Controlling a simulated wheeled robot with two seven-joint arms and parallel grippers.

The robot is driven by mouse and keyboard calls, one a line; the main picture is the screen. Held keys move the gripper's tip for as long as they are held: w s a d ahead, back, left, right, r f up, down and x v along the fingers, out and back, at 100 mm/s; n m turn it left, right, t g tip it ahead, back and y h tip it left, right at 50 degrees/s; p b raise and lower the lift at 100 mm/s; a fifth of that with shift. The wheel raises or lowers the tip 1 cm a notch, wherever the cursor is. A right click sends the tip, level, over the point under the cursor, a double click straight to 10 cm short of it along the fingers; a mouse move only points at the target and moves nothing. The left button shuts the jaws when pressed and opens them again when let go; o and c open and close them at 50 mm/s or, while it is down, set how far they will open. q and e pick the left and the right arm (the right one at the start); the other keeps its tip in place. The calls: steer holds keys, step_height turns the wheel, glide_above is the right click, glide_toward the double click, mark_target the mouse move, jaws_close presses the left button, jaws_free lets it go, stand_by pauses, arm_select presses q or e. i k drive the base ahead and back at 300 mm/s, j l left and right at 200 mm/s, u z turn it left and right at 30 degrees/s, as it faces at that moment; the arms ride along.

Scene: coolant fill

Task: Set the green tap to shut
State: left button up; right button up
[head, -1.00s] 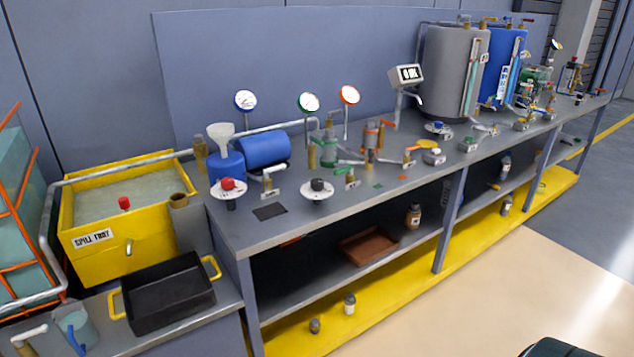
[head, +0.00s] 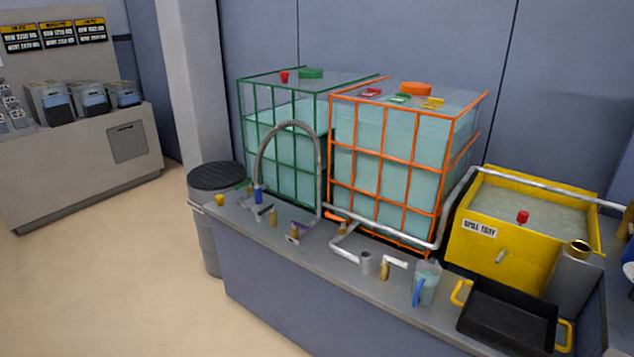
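A tank in a green cage (head: 284,140) stands at the back of the grey bench, left of a tank in an orange cage (head: 390,165). A grey hose (head: 288,124) arches in front of the green cage. Neither of my grippers is in view.
A yellow spill tray (head: 480,258) and a black pan (head: 500,318) with yellow handles are at the right. A jug (head: 427,284) with a blue handle stands on the bench. A dark bin (head: 213,180) is at the bench's left end. The floor at left is clear.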

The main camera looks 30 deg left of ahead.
mark_target(248, 182)
steer(key=u, duration=1.35)
steer(key=i+j+z, duration=0.5)
steer(key=i+j, duration=0.3)
steer(key=i, duration=0.45)
steer(key=i+j+z, duration=0.5)
steer(key=i+j, duration=0.55)
steer(key=j, duration=0.15)
